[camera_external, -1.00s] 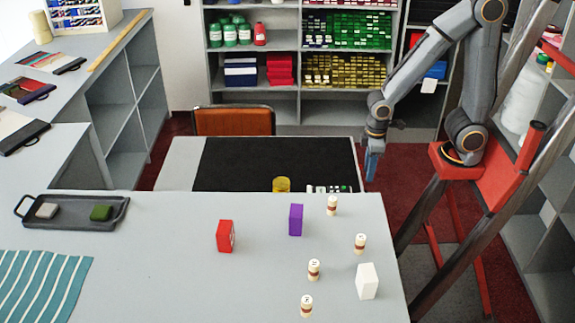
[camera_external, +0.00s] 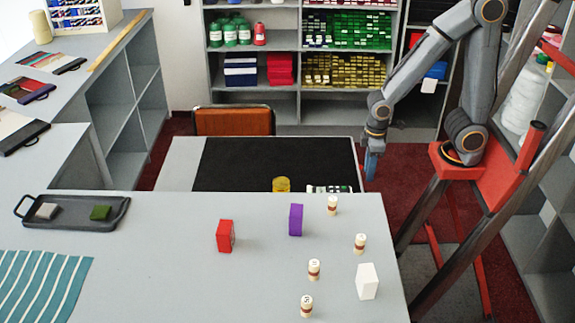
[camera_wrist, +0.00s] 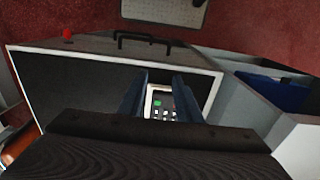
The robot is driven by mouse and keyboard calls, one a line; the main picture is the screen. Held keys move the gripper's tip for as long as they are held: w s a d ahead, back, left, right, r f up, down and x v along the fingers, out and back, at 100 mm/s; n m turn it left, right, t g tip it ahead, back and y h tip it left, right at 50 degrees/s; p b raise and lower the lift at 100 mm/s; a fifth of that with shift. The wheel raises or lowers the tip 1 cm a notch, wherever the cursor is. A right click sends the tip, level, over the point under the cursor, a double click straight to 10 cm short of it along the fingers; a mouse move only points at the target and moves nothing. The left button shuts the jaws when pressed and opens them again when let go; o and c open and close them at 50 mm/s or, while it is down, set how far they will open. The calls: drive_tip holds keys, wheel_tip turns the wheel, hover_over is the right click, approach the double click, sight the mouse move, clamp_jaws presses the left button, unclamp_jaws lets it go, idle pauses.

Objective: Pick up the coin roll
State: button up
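Several small cream cylinders with brown bands, which look like coin rolls, stand upright on the grey counter (camera_external: 180,280). One stands at the back right (camera_external: 332,205), one near the right edge (camera_external: 360,243), one lower in the middle (camera_external: 314,269) and one near the front (camera_external: 307,306). I cannot tell which is meant. My gripper (camera_external: 371,166) hangs beyond the counter's back right corner, pointing down, apart from all of them. In the wrist view its two blue fingers (camera_wrist: 158,97) are apart with nothing held. No cream cylinder shows there.
A red box (camera_external: 225,236), a purple box (camera_external: 296,220) and a white box (camera_external: 367,281) stand among the cylinders. A yellow round thing (camera_external: 281,185) and a keypad device (camera_external: 330,189) sit behind the counter edge. A dark tray (camera_external: 72,221) lies left.

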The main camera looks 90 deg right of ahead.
drive_tip(key=shift+o, duration=1.2)
